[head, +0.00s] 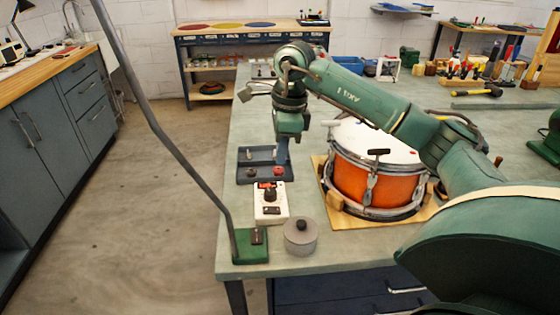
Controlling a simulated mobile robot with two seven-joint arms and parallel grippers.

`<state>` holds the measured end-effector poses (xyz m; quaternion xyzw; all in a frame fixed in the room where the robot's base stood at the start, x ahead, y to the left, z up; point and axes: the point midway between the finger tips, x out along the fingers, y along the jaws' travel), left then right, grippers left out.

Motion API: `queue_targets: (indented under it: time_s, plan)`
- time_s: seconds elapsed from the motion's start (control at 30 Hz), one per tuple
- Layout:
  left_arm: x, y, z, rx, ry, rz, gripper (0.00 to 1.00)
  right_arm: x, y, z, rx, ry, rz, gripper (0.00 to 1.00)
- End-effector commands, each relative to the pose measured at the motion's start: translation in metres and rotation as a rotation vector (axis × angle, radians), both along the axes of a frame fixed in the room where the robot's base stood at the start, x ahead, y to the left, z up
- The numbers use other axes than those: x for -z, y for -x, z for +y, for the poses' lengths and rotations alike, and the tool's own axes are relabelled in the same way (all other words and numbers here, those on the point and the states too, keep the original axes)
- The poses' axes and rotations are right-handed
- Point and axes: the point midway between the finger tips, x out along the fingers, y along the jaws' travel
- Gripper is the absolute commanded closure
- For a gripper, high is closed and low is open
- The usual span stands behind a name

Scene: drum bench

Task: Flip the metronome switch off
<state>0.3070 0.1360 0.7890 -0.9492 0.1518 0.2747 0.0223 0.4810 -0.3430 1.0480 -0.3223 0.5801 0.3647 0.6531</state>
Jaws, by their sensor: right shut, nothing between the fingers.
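The metronome is most likely the white box (270,212) near the front left corner of the bench. It has a black knob, a small red display at its far end and a dark part at its near end that may be the switch. The switch position is too small to tell. My right gripper (283,150) points down beyond the white box, over the dark blue tray (254,176). It is shut and empty, apart from the white box. My left gripper is not in view.
An orange drum (362,184) stands on a wooden board right of the white box. A grey lidded pot (300,238) sits close in front. A bent grey pole (165,135) rises from a green base (250,247) at the bench corner.

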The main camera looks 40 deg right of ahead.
Motion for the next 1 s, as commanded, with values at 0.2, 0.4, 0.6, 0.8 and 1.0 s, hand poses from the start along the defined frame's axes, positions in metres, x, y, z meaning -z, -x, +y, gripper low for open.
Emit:
queue_targets:
  time_s: [0.2,0.4,0.6,0.8,1.0]
  plan:
    - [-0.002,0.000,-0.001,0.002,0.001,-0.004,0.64,0.000,0.000,0.000,0.001,0.000,0.000,1.00]
    - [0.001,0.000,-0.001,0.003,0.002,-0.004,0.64,0.001,0.000,0.001,0.058,-0.004,0.006,1.00]
    - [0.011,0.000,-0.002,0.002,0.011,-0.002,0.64,0.002,-0.002,0.004,0.358,-0.024,0.034,1.00]
    - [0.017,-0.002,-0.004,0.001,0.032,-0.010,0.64,0.002,-0.003,0.008,0.787,-0.052,0.079,1.00]
    - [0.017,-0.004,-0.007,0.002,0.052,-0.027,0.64,0.001,-0.003,0.012,1.190,-0.076,0.121,1.00]
